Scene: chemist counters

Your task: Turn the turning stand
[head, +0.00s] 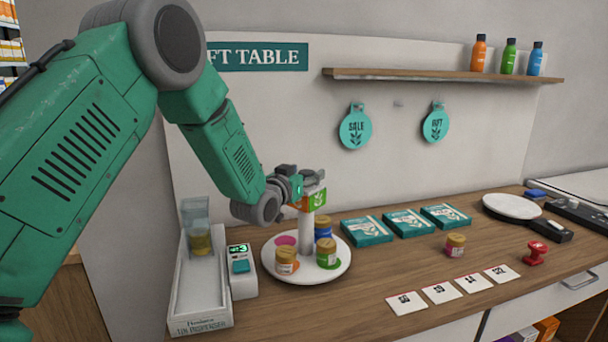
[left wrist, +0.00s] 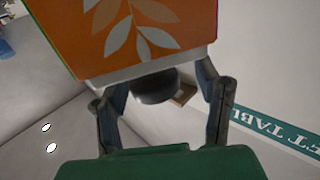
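The turning stand is a white round plate (head: 306,273) with a white post (head: 306,240) and a sign block (head: 314,198) on top with green and orange faces. Gold-lidded jars stand on it: blue-labelled (head: 323,229), green-spotted (head: 327,255) and orange-spotted (head: 286,260). A pink spot (head: 286,241) on the plate is bare. My left gripper (head: 302,180) is at the top of the stand. In the left wrist view, the block's orange face (left wrist: 140,35) fills the top, and the spread fingers (left wrist: 165,95) lie either side of a dark round knob. Contact is unclear. My right gripper is out of view.
Left of the stand are a grey tray (head: 202,295) holding a clear dispenser and a white device (head: 241,280). Right are teal boxes (head: 408,223), a red-labelled jar (head: 455,245), white cards (head: 441,291) and a red stamp (head: 536,253). A shelf (head: 440,76) hangs behind.

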